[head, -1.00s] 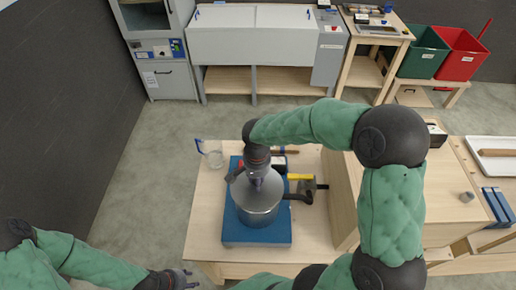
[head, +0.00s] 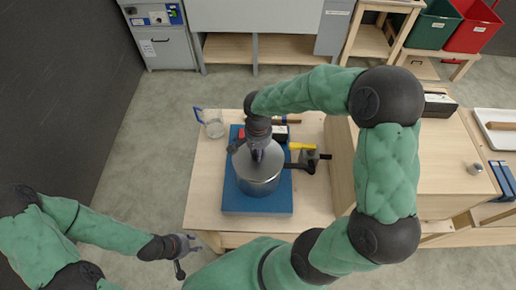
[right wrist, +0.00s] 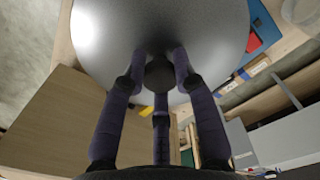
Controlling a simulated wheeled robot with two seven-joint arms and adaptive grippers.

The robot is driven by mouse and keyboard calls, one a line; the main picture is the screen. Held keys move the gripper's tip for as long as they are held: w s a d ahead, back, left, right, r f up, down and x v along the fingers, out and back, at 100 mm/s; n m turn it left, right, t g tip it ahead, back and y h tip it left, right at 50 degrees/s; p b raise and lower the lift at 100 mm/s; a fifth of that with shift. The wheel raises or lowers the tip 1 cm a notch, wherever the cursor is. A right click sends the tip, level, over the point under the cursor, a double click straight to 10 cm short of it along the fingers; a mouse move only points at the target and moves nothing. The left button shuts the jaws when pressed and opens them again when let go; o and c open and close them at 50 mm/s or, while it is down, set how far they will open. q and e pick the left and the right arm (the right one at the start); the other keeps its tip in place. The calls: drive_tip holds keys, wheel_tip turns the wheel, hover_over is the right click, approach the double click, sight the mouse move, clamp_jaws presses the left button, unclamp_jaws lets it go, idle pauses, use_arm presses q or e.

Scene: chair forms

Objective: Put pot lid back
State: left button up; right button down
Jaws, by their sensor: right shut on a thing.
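A steel pot (head: 258,187) stands on a blue board (head: 230,202) on the wooden table. Its grey round lid (head: 247,163) is at the top of the pot; I cannot tell whether it rests fully on the rim. My right gripper (head: 262,152) comes down from above, shut on the lid's knob. In the right wrist view the dark round knob (right wrist: 160,72) sits between the fingers, with the lid (right wrist: 110,35) beyond. My left gripper (head: 185,245) hangs empty, fingers spread, off the table's front left.
A glass jug (head: 213,124) stands at the table's back left. The table is bare at front left.

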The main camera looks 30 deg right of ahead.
drive_tip(key=shift+f, duration=0.55)
drive_tip(key=shift+f+b, duration=0.55)
drive_tip(key=shift+b, duration=0.15)
drive_tip(key=c, duration=0.9)
unclamp_jaws()
wheel_tip(320, 180, up, 12)
